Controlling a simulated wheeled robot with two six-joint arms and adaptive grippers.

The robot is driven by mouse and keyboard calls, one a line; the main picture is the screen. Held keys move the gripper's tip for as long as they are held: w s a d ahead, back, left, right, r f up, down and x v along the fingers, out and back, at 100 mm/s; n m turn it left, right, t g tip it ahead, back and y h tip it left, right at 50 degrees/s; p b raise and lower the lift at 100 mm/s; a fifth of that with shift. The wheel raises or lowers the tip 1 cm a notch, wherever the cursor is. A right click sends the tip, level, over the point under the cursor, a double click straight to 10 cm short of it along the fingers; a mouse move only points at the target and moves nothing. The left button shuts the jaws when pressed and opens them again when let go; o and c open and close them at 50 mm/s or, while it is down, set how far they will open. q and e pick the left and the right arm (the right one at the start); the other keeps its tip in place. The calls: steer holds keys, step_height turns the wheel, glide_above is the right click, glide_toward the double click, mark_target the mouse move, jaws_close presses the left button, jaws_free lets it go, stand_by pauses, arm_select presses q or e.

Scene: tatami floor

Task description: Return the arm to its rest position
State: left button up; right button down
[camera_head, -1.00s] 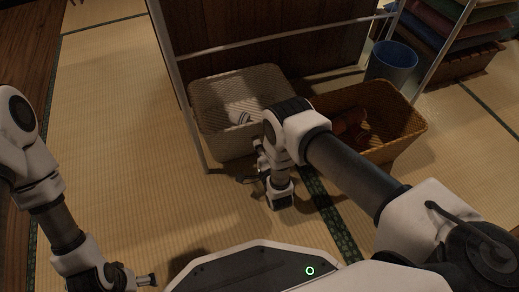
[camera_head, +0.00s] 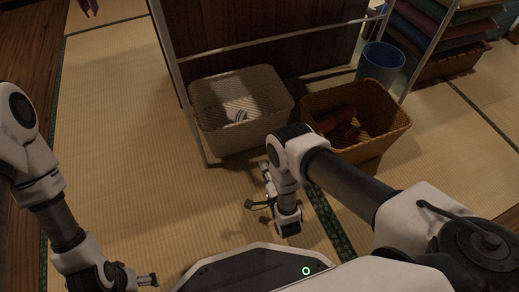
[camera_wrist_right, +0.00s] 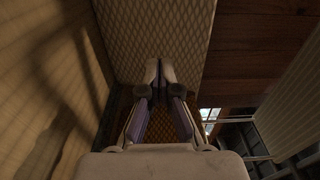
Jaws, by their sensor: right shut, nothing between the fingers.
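My right arm reaches in from the right in the head view. Its gripper (camera_head: 258,204) is low over the tatami, in front of the pale basket and apart from it. In the right wrist view the two fingers (camera_wrist_right: 159,72) are together at the tips with nothing between them. My left arm (camera_head: 50,190) hangs at the left edge of the head view.
A pale woven basket (camera_head: 215,128) holding a white item and a brown basket (camera_head: 380,147) holding reddish-brown items stand under a metal rack frame (camera_head: 270,42). A blue bin (camera_head: 381,62) and a shelf of folded cloths stand behind right. The tatami (camera_head: 120,130) at left is clear.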

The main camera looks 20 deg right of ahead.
arm_select(q)
steer(key=shift+r, duration=0.35)
arm_select(e)
steer(key=shift+s+f, duration=0.1)
steer(key=shift+s, duration=0.75)
